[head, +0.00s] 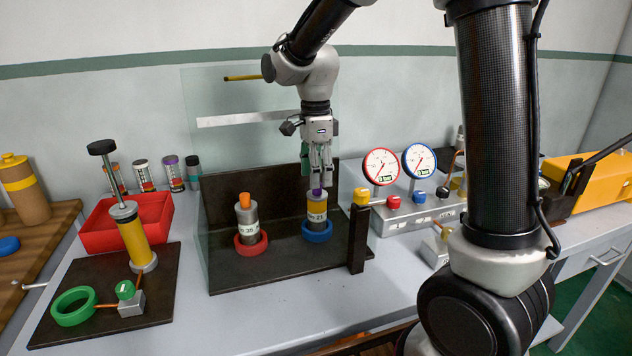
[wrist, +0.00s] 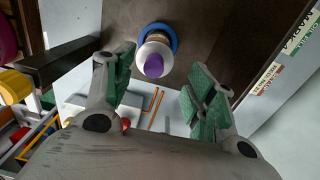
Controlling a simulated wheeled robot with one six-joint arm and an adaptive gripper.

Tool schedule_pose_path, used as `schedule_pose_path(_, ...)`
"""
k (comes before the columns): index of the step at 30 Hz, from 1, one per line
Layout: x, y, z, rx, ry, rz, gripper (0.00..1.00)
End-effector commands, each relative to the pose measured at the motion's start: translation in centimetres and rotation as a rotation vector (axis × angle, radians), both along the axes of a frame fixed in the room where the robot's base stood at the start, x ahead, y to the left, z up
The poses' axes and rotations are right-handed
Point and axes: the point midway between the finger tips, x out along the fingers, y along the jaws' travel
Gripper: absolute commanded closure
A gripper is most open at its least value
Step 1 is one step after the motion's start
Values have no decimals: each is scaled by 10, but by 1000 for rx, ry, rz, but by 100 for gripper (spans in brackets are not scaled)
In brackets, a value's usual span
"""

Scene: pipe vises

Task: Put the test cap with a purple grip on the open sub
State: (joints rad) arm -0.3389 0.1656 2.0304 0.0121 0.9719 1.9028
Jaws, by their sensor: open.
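The test cap with a purple grip (head: 317,203) stands upright in a blue ring (head: 317,232) at the right of the dark tray. Its purple knob also shows in the wrist view (wrist: 154,66), pointing toward the camera. My gripper (head: 319,178) is open and points down just above this cap. In the wrist view the green-padded fingers (wrist: 163,72) stand apart, with the purple knob between their tips in the picture and nothing held. A similar piece with an orange grip (head: 245,215) stands in a red ring (head: 251,243) to the left. I cannot make out an open sub.
A clear panel (head: 225,120) stands behind the dark tray (head: 290,270), and a dark post (head: 358,240) rises at its front right. A hand pump (head: 132,235) and red bin (head: 155,215) are left. Gauges (head: 382,166) stand right.

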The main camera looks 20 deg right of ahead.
Motion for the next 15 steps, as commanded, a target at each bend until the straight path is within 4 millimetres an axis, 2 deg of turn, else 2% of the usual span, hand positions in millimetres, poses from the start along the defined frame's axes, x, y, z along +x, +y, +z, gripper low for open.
schedule_pose_path(3,2,0,29,2,-6,0,44)
schedule_pose_path(9,3,0,69,1,-3,0,44)
schedule_pose_path(15,3,0,89,0,0,0,44)
